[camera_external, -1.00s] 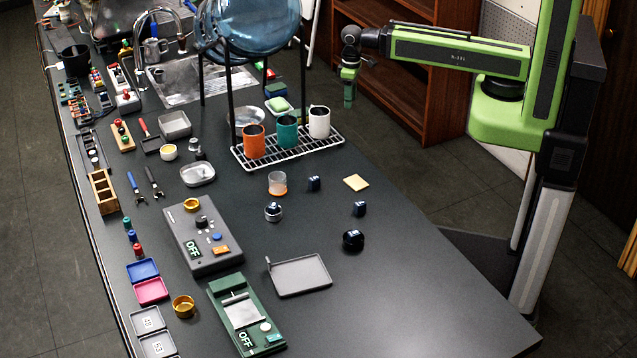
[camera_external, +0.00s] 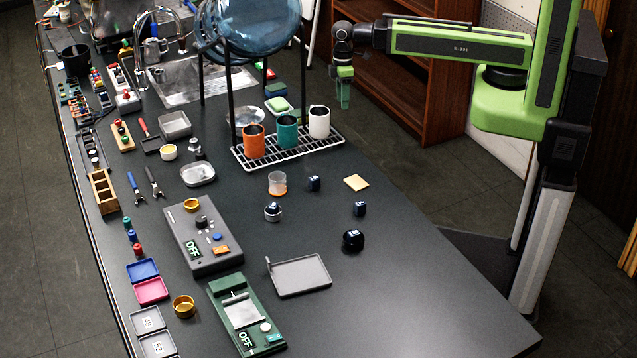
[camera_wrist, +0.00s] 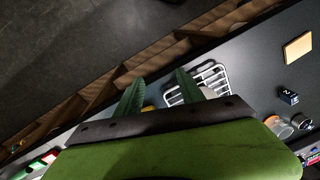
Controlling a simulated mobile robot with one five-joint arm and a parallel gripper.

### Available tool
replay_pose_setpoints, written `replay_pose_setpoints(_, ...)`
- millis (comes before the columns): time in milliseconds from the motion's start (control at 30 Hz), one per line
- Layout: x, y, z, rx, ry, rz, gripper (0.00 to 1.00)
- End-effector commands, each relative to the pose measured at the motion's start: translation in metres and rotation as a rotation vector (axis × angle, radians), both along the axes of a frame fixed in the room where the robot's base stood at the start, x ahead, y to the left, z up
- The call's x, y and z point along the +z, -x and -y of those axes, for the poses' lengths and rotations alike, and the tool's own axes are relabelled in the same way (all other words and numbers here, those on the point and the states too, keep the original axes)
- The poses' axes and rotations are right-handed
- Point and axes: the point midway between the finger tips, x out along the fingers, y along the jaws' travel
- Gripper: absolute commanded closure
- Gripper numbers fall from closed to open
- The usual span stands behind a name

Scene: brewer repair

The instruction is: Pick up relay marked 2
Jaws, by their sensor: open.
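My gripper (camera_external: 344,94) hangs from the green arm beyond the counter's right edge, in front of the brown shelf. In the wrist view its two green fingers (camera_wrist: 158,92) are apart, with nothing between them. A small dark blue relay (camera_wrist: 288,97) with a white mark that looks like 2 sits on the counter at the right of the wrist view. By its place between the glass and the yellow pad, it appears to be the relay (camera_external: 313,184) in the external view. Another dark relay (camera_external: 360,209) sits nearer the camera; its mark is too small to read.
A yellow pad (camera_external: 356,182) lies to the relay's right, and a glass with an orange base (camera_external: 277,184) stands to its left. A wire rack (camera_external: 270,161) with three mugs is behind. A black round object (camera_external: 352,240) sits nearer. The counter's right front is clear.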

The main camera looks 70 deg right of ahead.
Motion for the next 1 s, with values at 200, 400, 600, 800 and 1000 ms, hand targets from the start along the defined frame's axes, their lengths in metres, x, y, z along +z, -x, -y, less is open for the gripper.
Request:
replay_pose_setpoints(200, 0.049, 0.004, -0.077, 0.443, -0.083, 0.000, 0.55)
replay_pose_setpoints(400, 0.068, 0.000, -0.145, 0.602, -0.088, -0.001, 0.55)
replay_pose_setpoints(600, 0.084, -0.005, -0.225, 0.534, -0.025, 0.000, 0.55)
replay_pose_setpoints(800, 0.104, 0.004, -0.324, 0.456, 0.038, 0.026, 0.55)
replay_pose_setpoints(1000, 0.111, 0.019, -0.377, 0.403, 0.067, 0.050, 0.55)
